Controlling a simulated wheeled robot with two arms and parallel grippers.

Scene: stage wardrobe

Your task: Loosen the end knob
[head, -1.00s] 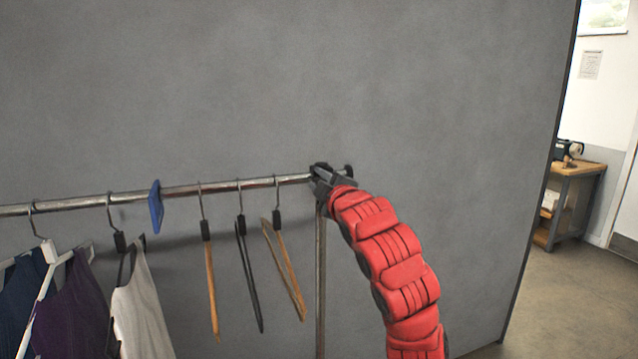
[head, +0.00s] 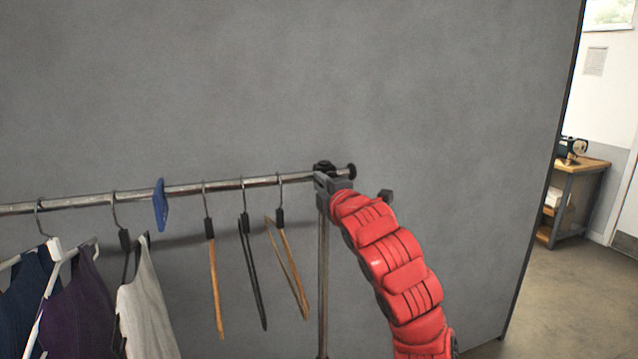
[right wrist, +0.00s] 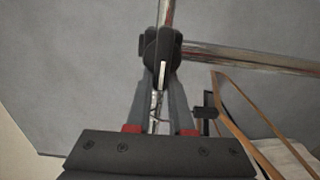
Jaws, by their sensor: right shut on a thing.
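The clothes rack's metal rail (head: 230,185) ends at a black joint (head: 323,168) on top of its upright post (head: 322,270). The end knob (right wrist: 163,46) is a dark piece at this joint in the right wrist view, with a pale, flat part facing me. My right gripper (head: 332,182) is at the joint, just below the rail's end. In the right wrist view its two fingers (right wrist: 162,70) close on the knob from both sides. The fingertips and my arm hide part of the knob in the head view. My left gripper is not in view.
Several hangers hang close on the left, the nearest a wooden one (head: 288,262). A blue divider (head: 160,205) sits on the rail, with a white garment (head: 147,310) and darker clothes further left. A grey wall (head: 450,120) stands behind. Open floor (head: 560,310) lies right.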

